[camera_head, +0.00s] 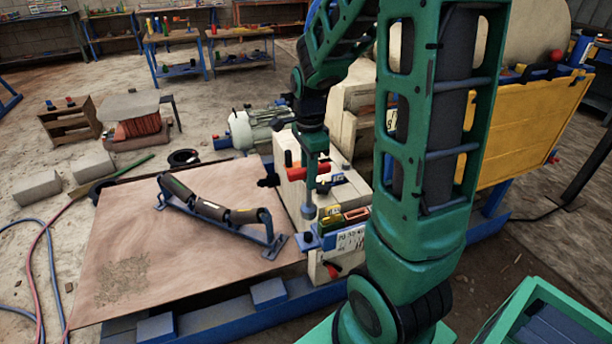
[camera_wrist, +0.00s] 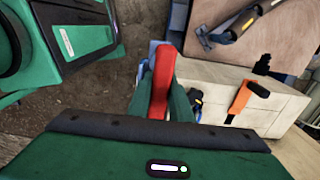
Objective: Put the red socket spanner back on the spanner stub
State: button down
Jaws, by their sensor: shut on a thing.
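My gripper (camera_head: 311,170) is shut on the crossbar, above the pale machine block. The wrist view shows the red bar (camera_wrist: 161,82) between my green fingers (camera_wrist: 163,105). I cannot make out the spanner stub, nor tell whether the socket touches anything.
The pale block (camera_head: 295,196) carries small yellow-green and red items (camera_head: 355,215) near the bracket. An orange piece with a black handle (camera_wrist: 239,98) sits on the block. A brown plate (camera_head: 170,235) bears an idler roller frame (camera_head: 215,212) on the left. A yellow panel (camera_head: 530,125) stands right.

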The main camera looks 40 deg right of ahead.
send_over(308, 207)
jog(key=shift+w+d+f, duration=0.15)
jog(key=shift+f, duration=1)
jog(key=shift+w+d+f, duration=0.1)
jog(key=shift+f, duration=4.35)
jog(key=c, duration=1.5)
grip_release()
jog(key=shift+c, duration=0.2)
notch_tip(308, 207, up, 11)
jog(key=shift+w+f, duration=0.1)
jog(key=shift+f, duration=0.05)
